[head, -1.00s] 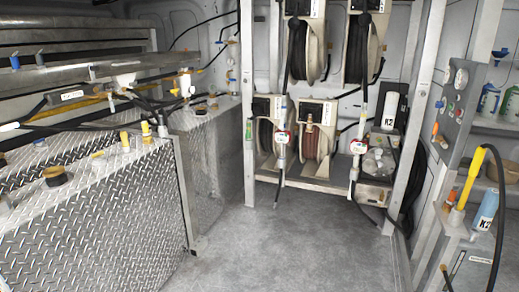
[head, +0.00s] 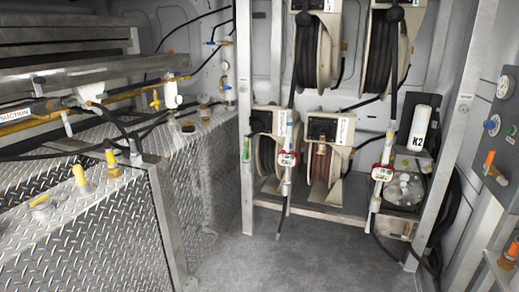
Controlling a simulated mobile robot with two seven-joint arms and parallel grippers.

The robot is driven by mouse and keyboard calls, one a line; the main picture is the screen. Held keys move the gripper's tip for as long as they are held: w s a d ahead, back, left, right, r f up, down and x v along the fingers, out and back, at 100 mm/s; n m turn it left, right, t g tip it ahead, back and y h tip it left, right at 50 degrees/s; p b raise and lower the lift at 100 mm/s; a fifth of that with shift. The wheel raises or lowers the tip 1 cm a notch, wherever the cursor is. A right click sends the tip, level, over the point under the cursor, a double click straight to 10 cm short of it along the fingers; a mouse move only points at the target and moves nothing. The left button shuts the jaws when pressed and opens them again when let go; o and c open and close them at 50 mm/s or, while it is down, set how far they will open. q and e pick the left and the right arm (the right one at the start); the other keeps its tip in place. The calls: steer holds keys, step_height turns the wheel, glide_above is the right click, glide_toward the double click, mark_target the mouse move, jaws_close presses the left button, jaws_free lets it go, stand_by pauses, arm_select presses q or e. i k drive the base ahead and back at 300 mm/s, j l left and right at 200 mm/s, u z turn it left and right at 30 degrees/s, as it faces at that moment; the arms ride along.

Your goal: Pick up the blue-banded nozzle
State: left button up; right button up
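The left nozzle (head: 288,158) hangs upright before the lower reels. The right nozzle (head: 381,173) hangs upright near the rack's right post. Neither of my grippers shows in the head view.
Cream hose reels (head: 319,45) fill the rack. A white K2 canister (head: 419,128) stands at its right. Diamond-plate tanks (head: 100,235) line the left; a grey panel (head: 492,140) stands right. The grey floor (head: 300,255) between is clear.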

mark_target(285, 161)
steer(key=i, duration=1.2)
steer(key=i+z, duration=0.1)
steer(key=i, duration=0.45)
steer(key=i+j+z, duration=0.1)
steer(key=i, duration=0.45)
